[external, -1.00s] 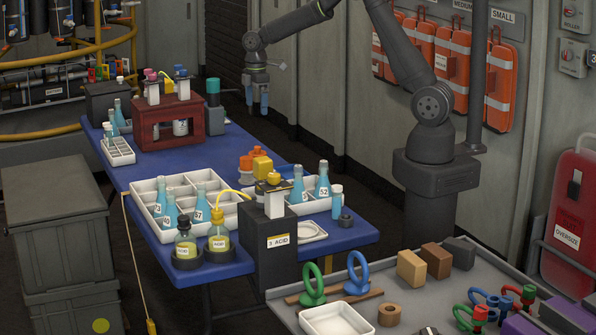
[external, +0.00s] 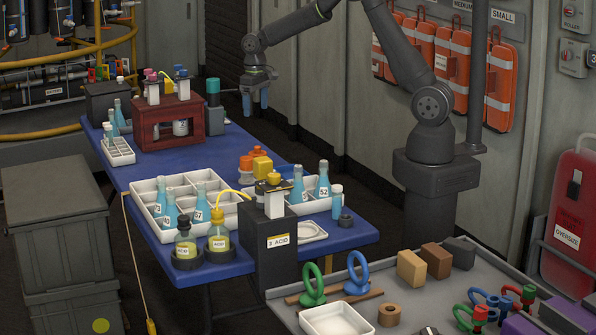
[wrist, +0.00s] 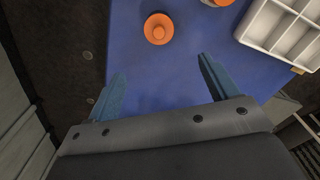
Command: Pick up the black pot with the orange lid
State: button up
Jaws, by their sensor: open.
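An orange round lid with a raised knob (wrist: 158,28) shows from above in the wrist view, on the blue table ahead of my fingertips. Its pot body is hidden below it. A second orange piece (wrist: 218,2) is cut off at the top edge. In the external view, orange tops (external: 246,162) sit close to a yellow block at the table's far right edge; I cannot tell which one is on the black pot. My gripper (external: 255,108) hangs above and beyond that edge, open and empty, with blue fingers pointing down. The open fingers (wrist: 162,72) also show in the wrist view.
The yellow block (external: 262,168) stands beside the orange tops. A white divided tray (external: 150,212) with blue flasks is nearer the camera. A dark red rack (external: 166,128) and a teal-topped bottle (external: 213,92) stand at the far end. Blue table around the lid is clear.

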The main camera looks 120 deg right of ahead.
aim_at(257, 147)
notch_tip(257, 147, down, 13)
jog(key=m, duration=0.3)
jog(key=shift+r, duration=0.2)
notch_tip(257, 147, down, 5)
jog(key=shift+s+a+f, duration=0.1)
jog(key=shift+s, duration=0.05)
jog(key=c, duration=1.1)
